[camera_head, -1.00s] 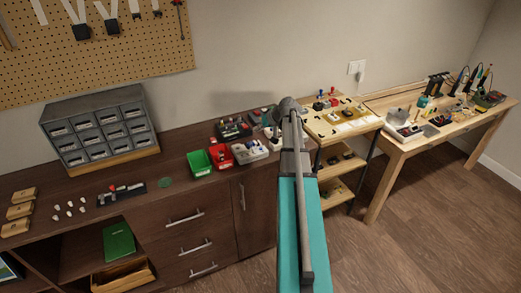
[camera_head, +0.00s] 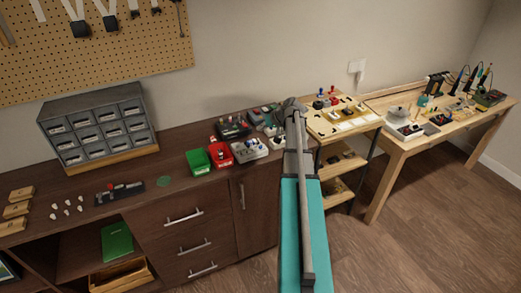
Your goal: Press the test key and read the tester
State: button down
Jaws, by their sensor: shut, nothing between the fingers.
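My arm reaches away from me over the right end of the dark brown cabinet, and my gripper (camera_head: 291,104) is at its far end. It is shut and empty. It is small and seen from behind, and whether it touches anything cannot be told. Close to its left are a dark boxy device (camera_head: 234,129) with small coloured parts on top and another dark unit with a greenish part (camera_head: 266,115). I cannot tell which item is the tester. No test key or reading can be made out at this size, and my arm hides part of this area.
A green bin (camera_head: 198,161), a red bin (camera_head: 219,154) and a light tray (camera_head: 250,150) crowd the cabinet top (camera_head: 180,144) left of my arm. A wooden stand (camera_head: 322,126) and a workbench (camera_head: 398,148) lie to the right. A grey drawer unit (camera_head: 98,123) stands left.

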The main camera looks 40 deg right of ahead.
aim_at(261, 147)
jog(key=shift+f+b, duration=3.35)
jog(key=shift+f, duration=0.25)
jog(key=shift+f+b, duration=0.8)
jog(key=shift+f, duration=0.05)
jog(key=shift+r, duration=0.1)
jog(key=shift+r+p, duration=0.75)
jog(key=shift+p, duration=0.1)
jog(key=shift+r, duration=0.1)
jog(key=shift+r+p, duration=2.4)
jog(key=shift+p, duration=0.1)
